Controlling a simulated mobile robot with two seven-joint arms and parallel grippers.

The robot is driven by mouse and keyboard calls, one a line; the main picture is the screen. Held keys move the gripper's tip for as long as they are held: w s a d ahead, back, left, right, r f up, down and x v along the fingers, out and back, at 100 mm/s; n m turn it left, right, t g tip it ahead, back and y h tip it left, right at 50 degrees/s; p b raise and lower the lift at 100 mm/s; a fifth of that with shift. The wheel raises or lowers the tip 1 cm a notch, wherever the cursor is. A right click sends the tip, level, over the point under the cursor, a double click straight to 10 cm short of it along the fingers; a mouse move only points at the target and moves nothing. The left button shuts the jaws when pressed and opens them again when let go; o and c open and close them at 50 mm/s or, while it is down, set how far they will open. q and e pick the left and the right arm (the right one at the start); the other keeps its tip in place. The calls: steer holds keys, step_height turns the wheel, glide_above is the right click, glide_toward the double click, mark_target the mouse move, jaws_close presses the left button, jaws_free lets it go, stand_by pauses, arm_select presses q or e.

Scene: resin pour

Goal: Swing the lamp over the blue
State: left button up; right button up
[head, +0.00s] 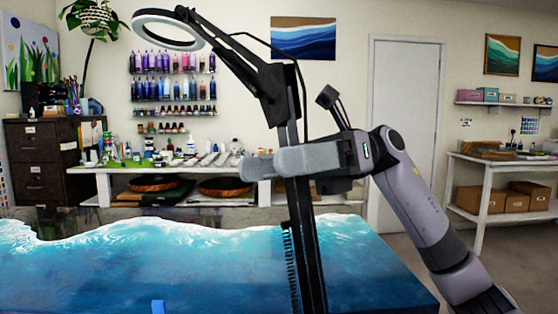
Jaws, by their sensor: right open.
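The lamp has a white ring head (166,44) at the upper left, on a black jointed arm (238,68) and a tall dark post (303,240). The ring hangs in the air to the left of the post. The blue resin surface (200,265), with white wave-like edges, fills the lower left and centre. My right gripper (258,166) is open, its fingers pointing left across the post at mid-height. It hides part of the post; I cannot tell whether it touches it. My left gripper is not in view.
A small blue piece (158,306) shows at the bottom edge. Behind are a white workbench (230,174) with supplies, a dark drawer cabinet (38,160) and a door (402,100). A side table (515,162) with boxes stands right. Open floor lies between.

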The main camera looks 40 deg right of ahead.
jaws_close()
steer(key=a+n+g+p, duration=0.1)
steer(key=g, duration=0.1)
steer(key=n+g+h, duration=0.1)
steer(key=n+g, duration=0.1)
steer(key=s+a+n+g+p, duration=0.1)
steer(key=g, duration=0.2)
steer(key=shift+a+n+h+p, duration=0.3)
steer(key=shift+a+h+p, duration=0.05)
steer(key=shift+h, duration=0.05)
jaws_free()
steer(key=shift+d, duration=0.1)
